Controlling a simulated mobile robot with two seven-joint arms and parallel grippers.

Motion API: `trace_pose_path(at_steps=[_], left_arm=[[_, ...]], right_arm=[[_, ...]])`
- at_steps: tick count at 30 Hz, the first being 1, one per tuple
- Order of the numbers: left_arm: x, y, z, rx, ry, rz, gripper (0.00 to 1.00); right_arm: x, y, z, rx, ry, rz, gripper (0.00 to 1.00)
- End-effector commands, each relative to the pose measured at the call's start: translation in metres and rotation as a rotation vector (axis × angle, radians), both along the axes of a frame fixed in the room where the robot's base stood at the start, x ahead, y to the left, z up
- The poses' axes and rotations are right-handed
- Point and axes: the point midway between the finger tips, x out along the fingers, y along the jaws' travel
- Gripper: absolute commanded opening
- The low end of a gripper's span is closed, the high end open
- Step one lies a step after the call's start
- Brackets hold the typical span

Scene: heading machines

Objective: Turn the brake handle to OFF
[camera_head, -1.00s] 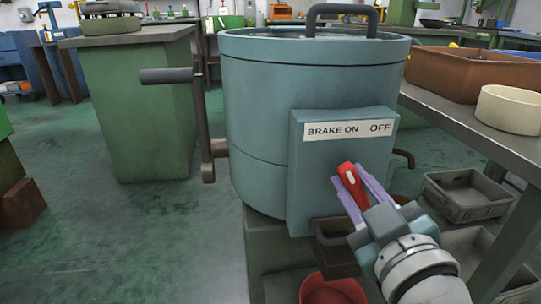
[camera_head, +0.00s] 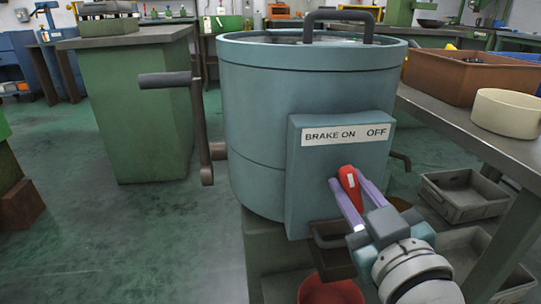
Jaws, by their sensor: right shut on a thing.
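The red brake handle (camera_head: 350,184) is on the front of a blue-grey panel box (camera_head: 310,187) fixed to a round blue-grey drum machine (camera_head: 265,110). A white label (camera_head: 347,134) above it reads BRAKE ON at the left and OFF at the right. The handle stands close to upright, its top leaning slightly left, below the right half of the label. My right gripper (camera_head: 350,190) comes from the lower right, its purple fingers on either side of the handle, shut on it. My left gripper is not in view.
A crank with a dark grip (camera_head: 165,79) sticks out left of the drum. A red bucket (camera_head: 331,291) stands below the panel. A workbench (camera_head: 480,135) with a brown crate (camera_head: 465,75) and a cream bowl (camera_head: 507,113) is at the right. Open floor lies at the left.

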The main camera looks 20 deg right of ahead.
Motion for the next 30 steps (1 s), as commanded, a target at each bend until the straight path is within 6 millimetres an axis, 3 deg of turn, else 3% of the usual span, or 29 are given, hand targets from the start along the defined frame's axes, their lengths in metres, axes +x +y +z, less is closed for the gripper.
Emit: trace_pose_path(at_steps=[12,30], left_arm=[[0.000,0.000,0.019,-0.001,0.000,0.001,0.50],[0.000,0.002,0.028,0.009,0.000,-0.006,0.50]], right_arm=[[0.000,-0.002,0.003,0.369,-0.089,0.001,0.00],[-0.001,-0.005,0.001,0.840,-0.205,0.001,0.00]])
